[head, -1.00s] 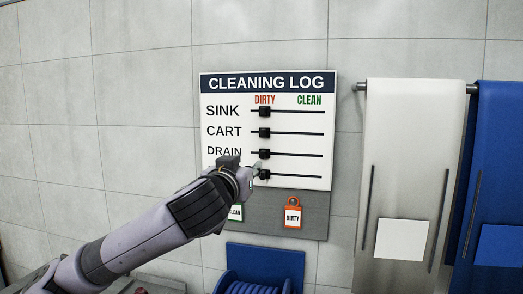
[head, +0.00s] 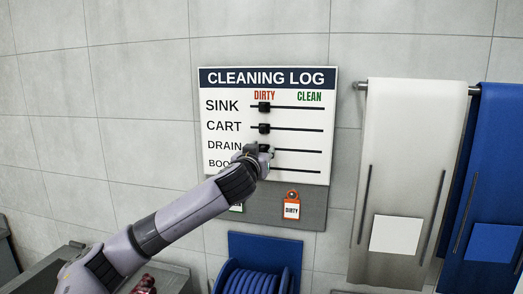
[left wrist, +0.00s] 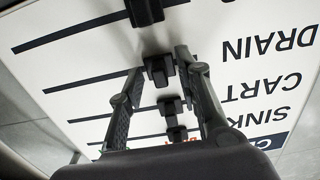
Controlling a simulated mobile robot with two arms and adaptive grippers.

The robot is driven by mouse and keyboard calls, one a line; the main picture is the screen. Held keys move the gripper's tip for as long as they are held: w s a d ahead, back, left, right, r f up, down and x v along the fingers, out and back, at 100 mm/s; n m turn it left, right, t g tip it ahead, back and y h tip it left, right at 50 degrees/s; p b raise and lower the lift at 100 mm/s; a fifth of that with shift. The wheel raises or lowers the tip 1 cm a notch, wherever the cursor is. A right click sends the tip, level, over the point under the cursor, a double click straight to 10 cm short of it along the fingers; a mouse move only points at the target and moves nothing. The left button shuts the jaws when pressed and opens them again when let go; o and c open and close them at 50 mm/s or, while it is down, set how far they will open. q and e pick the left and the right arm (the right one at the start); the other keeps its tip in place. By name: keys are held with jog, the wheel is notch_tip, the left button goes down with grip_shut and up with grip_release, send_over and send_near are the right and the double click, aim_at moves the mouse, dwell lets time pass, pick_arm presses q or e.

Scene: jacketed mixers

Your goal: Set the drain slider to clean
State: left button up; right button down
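The white cleaning log board (head: 300,138) hangs on the wall with several horizontal slider tracks under DIRTY and CLEAN. The black drain slider knob (left wrist: 159,72) is at the dirty end of its track in the left wrist view, where the board appears upside down. My left gripper (left wrist: 160,62) is open, with one fingertip on each side of this knob; I cannot tell whether they touch it. In the head view my left gripper (head: 262,151) covers the dirty end of the DRAIN row and hides most of the knob. My right gripper is not in view.
The sink knob (head: 264,107) and cart knob (head: 264,128) sit at the dirty end above. An orange DIRTY tag (head: 291,206) hangs below. A blue hose reel (head: 262,270) is lower down; white (head: 405,150) and blue aprons hang at right. The tracks toward CLEAN are clear.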

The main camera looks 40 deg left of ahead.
pick_arm(q)
grip_shut()
dwell(0.8)
